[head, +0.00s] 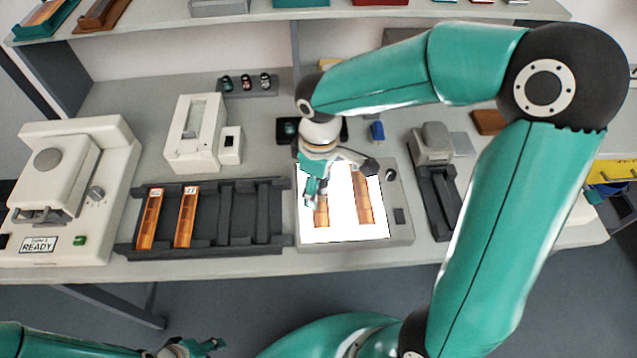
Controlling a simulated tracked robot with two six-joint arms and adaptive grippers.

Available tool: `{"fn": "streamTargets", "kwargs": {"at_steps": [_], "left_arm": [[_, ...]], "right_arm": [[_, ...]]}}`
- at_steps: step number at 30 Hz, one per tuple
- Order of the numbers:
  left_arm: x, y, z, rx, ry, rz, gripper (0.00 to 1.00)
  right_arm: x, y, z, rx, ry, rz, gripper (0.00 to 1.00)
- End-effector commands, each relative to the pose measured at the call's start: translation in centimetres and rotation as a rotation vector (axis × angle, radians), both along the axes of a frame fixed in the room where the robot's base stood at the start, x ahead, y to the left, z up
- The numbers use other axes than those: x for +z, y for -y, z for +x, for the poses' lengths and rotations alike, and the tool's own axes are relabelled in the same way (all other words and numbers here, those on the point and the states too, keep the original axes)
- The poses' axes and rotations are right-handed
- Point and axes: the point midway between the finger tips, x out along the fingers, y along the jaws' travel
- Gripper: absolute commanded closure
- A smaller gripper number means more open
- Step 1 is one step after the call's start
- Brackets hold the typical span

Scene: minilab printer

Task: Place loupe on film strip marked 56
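The lit light box (343,232) stands at the middle of the bench. Two orange film strips lie on its white panel: a right strip (363,196) and a left strip (321,213), partly covered by my gripper. I cannot read a number 56 on either. My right gripper (312,199) points down over the left part of the panel, by the upper end of the left strip. Its finger opening is too small to judge. I cannot make out a loupe; it may be hidden at the gripper. My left gripper (205,347) is low at the bottom edge, away from the bench.
A dark rack (228,216) left of the light box holds two more orange strips. A white machine reading READY (85,180) stands at far left, a white device (197,132) behind the rack. A dark-railed device (437,185) stands right of the light box. A shelf runs above.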

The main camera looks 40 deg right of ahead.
Motion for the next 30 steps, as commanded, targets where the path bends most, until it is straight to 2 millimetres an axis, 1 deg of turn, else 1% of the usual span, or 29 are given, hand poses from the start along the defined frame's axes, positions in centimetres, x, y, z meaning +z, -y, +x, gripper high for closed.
{"fn": "streamTargets", "kwargs": {"at_steps": [8,11,14,17,24,27,30], "left_arm": [[0.1,0.0,0.0,0.0,0.0,0.0,0.6],[0.3,0.0,0.0,0.0,0.0,0.0,0.6],[0.3,0.0,0.0,0.0,0.0,0.0,0.6],[0.5,0.0,0.0,0.0,0.0,0.0,0.6],[0.9,0.0,0.0,0.0,0.0,0.0,0.6],[1.0,0.0,0.0,0.0,0.0,0.0,0.6],[1.1,0.0,0.0,0.0,0.0,0.0,0.6]], "right_arm": [[0.1,0.0,0.0,0.0,0.0,0.0,0.3],[0.4,0.0,0.0,0.0,0.0,0.0,0.3],[1.4,0.1,0.1,-0.001,0.003,-0.002,0.3],[2.9,0.1,0.1,-0.001,0.005,0.0,0.3],[7.9,0.1,0.2,0.0,0.005,0.001,0.3],[9.7,0.2,0.2,-0.001,0.005,0.001,0.3],[11.0,0.2,0.2,0.001,0.004,0.0,0.3]]}}
